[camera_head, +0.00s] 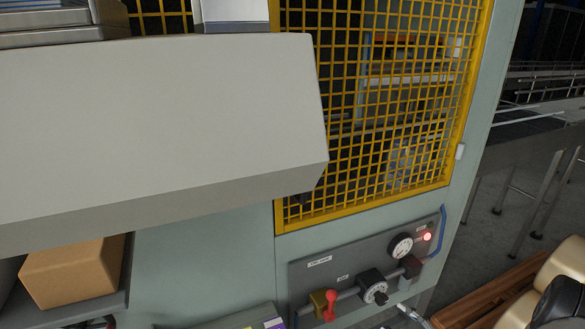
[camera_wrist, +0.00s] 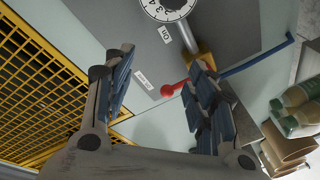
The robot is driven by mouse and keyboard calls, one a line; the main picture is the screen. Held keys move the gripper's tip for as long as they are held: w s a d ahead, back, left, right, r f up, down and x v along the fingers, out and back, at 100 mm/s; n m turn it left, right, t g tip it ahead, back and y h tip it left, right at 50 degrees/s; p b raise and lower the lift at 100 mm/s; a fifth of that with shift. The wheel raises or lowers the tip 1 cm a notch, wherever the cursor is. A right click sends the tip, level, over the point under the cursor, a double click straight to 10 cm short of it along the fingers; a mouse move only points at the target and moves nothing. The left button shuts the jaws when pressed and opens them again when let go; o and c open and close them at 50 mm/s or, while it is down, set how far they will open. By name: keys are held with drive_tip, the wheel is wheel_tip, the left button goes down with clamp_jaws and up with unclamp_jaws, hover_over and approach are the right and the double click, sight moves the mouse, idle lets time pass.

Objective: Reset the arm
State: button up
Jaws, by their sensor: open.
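My gripper (camera_wrist: 158,68) shows in the wrist view with its two blue-padded fingers spread apart and nothing between them. Beyond the fingers is the grey control panel (camera_wrist: 105,20), with a red handle (camera_wrist: 172,90) on a yellow valve body and a numbered dial (camera_wrist: 166,5) at the top. The red handle appears in the gap, close to the right finger; I cannot tell the distance. In the head view the panel (camera_head: 345,262) carries the red handle (camera_head: 330,306), a dial (camera_head: 375,291), a gauge (camera_head: 401,246) and a lit red lamp (camera_head: 427,237). The gripper is not recognisable there.
A yellow mesh guard (camera_head: 370,110) stands above the panel. A large pale hood (camera_head: 150,120) juts out at left, above a cardboard box (camera_head: 75,273). A wooden crate (camera_head: 490,300) is at bottom right, a conveyor (camera_head: 540,125) behind. Bottles (camera_wrist: 298,108) show at right in the wrist view.

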drive_tip(key=s+a+r+n+g+y, duration=0.25)
drive_tip(key=a+r+n+g, duration=0.35)
drive_tip(key=a+r+n, duration=0.4)
drive_tip(key=s+a+r+n+g+y, duration=0.1)
drive_tip(key=s+a+r+n+g, duration=0.5)
drive_tip(key=n, duration=0.7)
drive_tip(key=s+a+r+n+g+h, duration=0.35)
drive_tip(key=s+a+n+h, duration=0.35)
drive_tip(key=n, duration=0.7)
drive_tip(key=s+d+r+n+t+h, duration=0.5)
drive_tip(key=s+n, duration=0.3)
drive_tip(key=n, duration=1.1)
drive_tip(key=shift+d+r+h, duration=0.45)
drive_tip(key=shift+d+r, duration=0.2)
drive_tip(key=shift+d, duration=0.05)
drive_tip(key=shift+s, duration=0.1)
